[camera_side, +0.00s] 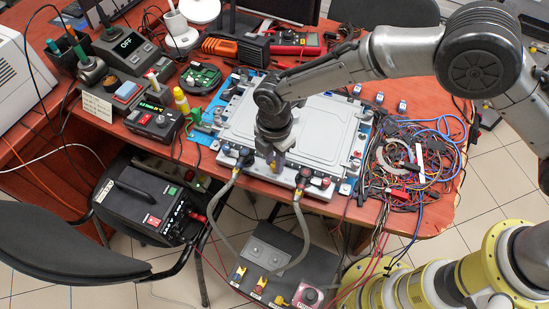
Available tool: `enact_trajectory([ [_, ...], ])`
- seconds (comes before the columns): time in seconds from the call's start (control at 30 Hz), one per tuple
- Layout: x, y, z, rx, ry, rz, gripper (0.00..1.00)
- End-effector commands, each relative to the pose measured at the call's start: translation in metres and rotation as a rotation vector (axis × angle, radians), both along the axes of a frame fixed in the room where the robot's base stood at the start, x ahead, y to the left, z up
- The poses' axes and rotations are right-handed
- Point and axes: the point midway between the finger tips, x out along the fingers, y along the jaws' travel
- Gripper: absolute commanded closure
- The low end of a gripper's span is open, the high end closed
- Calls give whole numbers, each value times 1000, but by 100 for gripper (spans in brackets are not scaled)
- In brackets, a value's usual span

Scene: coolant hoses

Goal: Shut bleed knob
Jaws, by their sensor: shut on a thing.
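My gripper (277,163) points down at the front edge of the pale cold plate (310,122), between two hose ends. Its jaws are shut on a small part there, which appears to be the bleed knob; the jaws hide most of it, so its turn angle cannot be told. Two grey coolant hoses (222,200) and (298,218) run from black fittings on the plate's front edge down to a dark grey box (270,262).
The red-brown table holds a tangle of wires (415,160) right of the plate. Soldering gear (130,50) and a small meter (155,120) stand at the left. A black power supply (150,200) and a chair (60,235) are below the table's front edge.

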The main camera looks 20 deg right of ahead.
Motion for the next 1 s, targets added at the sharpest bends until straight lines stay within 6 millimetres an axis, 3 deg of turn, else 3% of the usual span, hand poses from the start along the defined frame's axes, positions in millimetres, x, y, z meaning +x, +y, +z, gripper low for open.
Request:
enact_trajectory([
  [0.3, 0, 0, 1, 1, 0, -244, 100],
  [0.63, 0, 1, 1, 1, -1, -262, 100],
  [0.67, 0, 1, 1, 1, -1, -262, 74],
  [0.8, 0, 0, 1, 1, 0, -261, 48],
  [1.0, 1, 0, 1, 1, -2, -261, 45],
])
